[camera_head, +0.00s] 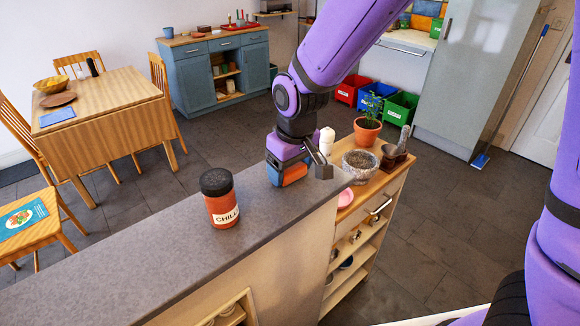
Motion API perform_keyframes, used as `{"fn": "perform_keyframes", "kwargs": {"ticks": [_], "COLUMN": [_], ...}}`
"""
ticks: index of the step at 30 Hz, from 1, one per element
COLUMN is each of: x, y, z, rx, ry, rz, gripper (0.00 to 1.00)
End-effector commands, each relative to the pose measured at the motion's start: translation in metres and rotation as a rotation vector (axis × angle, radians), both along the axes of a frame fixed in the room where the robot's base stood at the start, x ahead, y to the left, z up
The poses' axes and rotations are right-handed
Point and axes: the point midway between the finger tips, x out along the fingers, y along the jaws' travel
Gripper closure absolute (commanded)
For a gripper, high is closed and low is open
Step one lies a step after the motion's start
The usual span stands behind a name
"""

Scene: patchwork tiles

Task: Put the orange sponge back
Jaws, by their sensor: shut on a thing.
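The orange sponge (294,175) shows as a small orange patch between the jaws at the end of my purple arm. My gripper (297,174) is shut on it, over the far right end of the grey counter top (130,258). The gripper hides much of the sponge. I cannot tell whether the sponge touches the counter.
A red chilli jar (222,207) with a black lid stands on the counter, left of my gripper. A wooden shelf unit (376,215) beyond the counter's end holds a potted plant (367,131), a grey bowl (361,165) and a white candle-like cylinder (327,140). The counter's left stretch is clear.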

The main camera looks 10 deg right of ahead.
Motion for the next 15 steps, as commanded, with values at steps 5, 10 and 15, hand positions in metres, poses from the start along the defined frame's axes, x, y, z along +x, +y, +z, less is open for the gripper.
{"fn": "perform_keyframes", "kwargs": {"ticks": [5,10,15], "x": [-0.0002,-0.0002,-0.0002], "y": [-0.0001,0.0,0.0], "z": [-0.0028,-0.0032,-0.0032], "rx": [-0.001,-0.001,-0.001], "ry": [0.002,0.001,0.001], "rz": [0.0,0.0,0.0], "gripper": [0.55,0.03,0.03]}}
